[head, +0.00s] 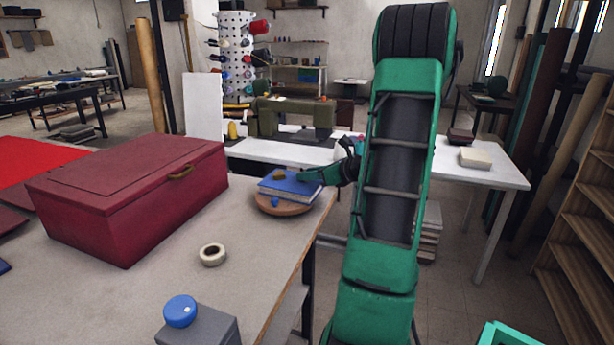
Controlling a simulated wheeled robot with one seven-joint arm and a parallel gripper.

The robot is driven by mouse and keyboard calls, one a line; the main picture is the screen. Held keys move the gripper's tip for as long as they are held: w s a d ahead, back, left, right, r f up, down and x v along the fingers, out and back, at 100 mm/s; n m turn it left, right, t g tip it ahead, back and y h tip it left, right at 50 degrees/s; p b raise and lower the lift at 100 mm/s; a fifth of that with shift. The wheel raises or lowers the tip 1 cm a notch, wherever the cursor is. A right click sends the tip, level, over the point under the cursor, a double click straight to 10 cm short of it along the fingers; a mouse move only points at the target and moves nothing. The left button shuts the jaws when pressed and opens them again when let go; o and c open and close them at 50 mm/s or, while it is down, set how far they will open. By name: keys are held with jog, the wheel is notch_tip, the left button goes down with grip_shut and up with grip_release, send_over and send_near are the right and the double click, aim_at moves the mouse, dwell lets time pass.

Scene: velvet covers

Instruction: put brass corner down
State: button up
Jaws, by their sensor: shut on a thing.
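My gripper (305,177) reaches in from the right, low over a blue book (288,187) with pale page edges. It is shut on the brass corner (280,174), a small brownish-gold piece at the upper left of the book's cover. The dark fingers hide part of the cover. Whether the brass corner touches the cover cannot be told at this size. The book lies on a round wooden board (284,208) near the table's right edge.
A large dark red box (130,195) with a brass handle stands left of the book. A roll of white tape (212,255) and a grey block with a blue knob (181,311) are nearer. The grey tabletop (135,290) is clear between them. A white table (500,170) stands behind.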

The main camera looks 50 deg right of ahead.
jog(key=o, duration=1)
